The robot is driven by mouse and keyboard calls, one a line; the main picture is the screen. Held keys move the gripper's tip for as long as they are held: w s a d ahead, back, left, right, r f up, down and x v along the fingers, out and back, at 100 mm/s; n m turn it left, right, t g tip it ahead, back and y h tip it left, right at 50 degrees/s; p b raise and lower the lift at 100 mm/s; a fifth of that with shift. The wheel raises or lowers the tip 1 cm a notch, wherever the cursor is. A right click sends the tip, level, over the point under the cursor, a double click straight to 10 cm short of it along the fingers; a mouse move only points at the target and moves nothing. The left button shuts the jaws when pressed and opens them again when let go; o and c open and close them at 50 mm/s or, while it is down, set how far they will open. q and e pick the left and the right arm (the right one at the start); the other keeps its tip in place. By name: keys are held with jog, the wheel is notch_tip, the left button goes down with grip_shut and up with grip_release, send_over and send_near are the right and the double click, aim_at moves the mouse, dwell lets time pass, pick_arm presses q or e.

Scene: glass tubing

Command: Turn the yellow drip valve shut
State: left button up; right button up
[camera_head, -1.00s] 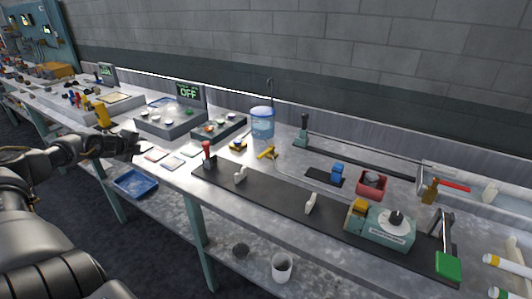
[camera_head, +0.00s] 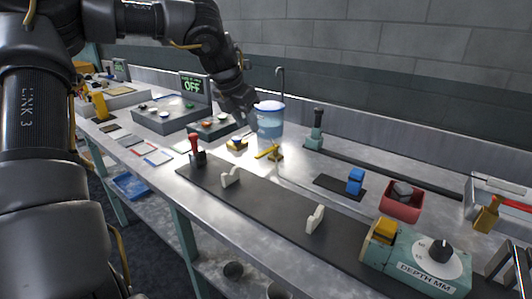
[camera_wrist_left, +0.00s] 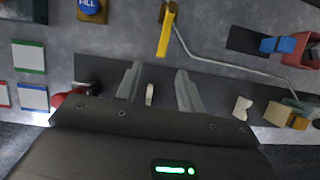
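The yellow drip valve (camera_head: 268,152) is a short yellow lever on the bench in front of the blue-and-clear water tank (camera_head: 270,122). In the left wrist view its handle (camera_wrist_left: 165,36) stands upright in the picture, ahead of and between the lines of my fingers, with a thin tube running from it to the right. My left gripper (camera_head: 246,112) is above the bench beside the tank, up and left of the valve. In the left wrist view my left gripper (camera_wrist_left: 158,84) has its two fingers spread with nothing held. My right gripper is not in view.
A blue FILL button (camera_wrist_left: 89,8) on a yellow base sits left of the valve. A black rail (camera_head: 265,208) with white brackets and a red-handled lever (camera_head: 196,146) lies in front. A red bin (camera_head: 401,205) and blue block (camera_head: 355,181) stand to the right.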

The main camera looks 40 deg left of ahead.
aim_at(262, 153)
pick_arm(q)
jog(key=x, duration=1.1)
jog(key=shift+w+d, duration=0.2)
jog(key=shift+d, duration=0.05)
jog(key=shift+c, duration=0.5)
jog(key=shift+r, duration=0.1)
grip_shut()
